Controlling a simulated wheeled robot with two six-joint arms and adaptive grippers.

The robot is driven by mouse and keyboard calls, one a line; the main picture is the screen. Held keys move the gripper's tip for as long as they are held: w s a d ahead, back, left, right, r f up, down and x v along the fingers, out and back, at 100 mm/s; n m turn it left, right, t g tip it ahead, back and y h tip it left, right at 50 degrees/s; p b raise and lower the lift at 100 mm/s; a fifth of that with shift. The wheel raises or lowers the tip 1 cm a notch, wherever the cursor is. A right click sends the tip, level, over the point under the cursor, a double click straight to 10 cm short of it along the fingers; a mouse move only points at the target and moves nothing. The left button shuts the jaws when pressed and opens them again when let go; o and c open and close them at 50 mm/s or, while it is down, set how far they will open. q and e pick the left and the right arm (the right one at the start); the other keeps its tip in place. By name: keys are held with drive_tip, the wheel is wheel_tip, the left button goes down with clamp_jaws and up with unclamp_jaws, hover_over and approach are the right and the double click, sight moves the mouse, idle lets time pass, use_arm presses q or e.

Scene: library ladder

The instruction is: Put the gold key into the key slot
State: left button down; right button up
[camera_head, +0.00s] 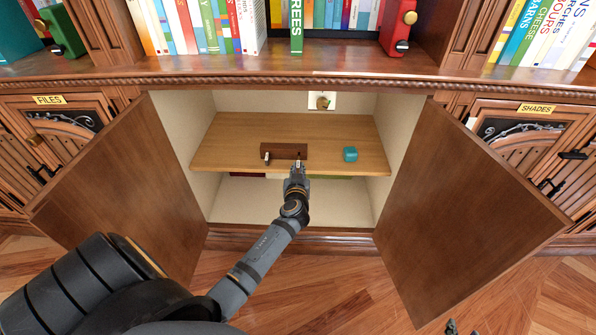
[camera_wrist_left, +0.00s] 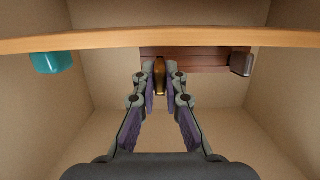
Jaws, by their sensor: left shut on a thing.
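My left gripper (camera_head: 297,167) reaches into the open cabinet at the front of the wooden shelf. In the left wrist view its fingers (camera_wrist_left: 163,82) are closed on the gold key (camera_wrist_left: 159,76), which stands upright between the fingertips. The key is at the front of a dark brown block (camera_head: 284,149) on the shelf; I cannot tell whether it touches it. A silver piece (camera_head: 266,157) sits at the block's other end. A white plate with a round brass piece (camera_head: 322,101) is on the cabinet's back wall; I cannot tell whether it holds the key slot. Dark tips, perhaps my right gripper (camera_head: 452,327), show at the bottom edge.
A teal block (camera_head: 349,154) sits on the shelf (camera_head: 229,145) right of the brown block. The left door (camera_head: 125,190) and right door (camera_head: 468,195) stand open on both sides of my arm. Books (camera_head: 208,25) fill the shelves above. The space under the shelf is mostly open.

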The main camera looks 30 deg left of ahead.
sight(298, 162)
idle(0.4)
use_arm(q)
drive_tip(key=shift+r+b, duration=0.1)
drive_tip(key=shift+b, duration=0.2)
drive_tip(key=shift+b, duration=0.45)
idle(0.8)
drive_tip(key=shift+r+b+x, duration=0.15)
drive_tip(key=shift+b+x, duration=0.25)
drive_tip(key=shift+x, duration=0.5)
drive_tip(key=shift+r+b+x, duration=0.2)
drive_tip(key=shift+b+x, duration=0.15)
drive_tip(key=shift+x, duration=0.55)
drive_tip(key=c, duration=1.3)
unclamp_jaws()
drive_tip(key=shift+c, duration=0.2)
drive_tip(key=v, duration=1.2)
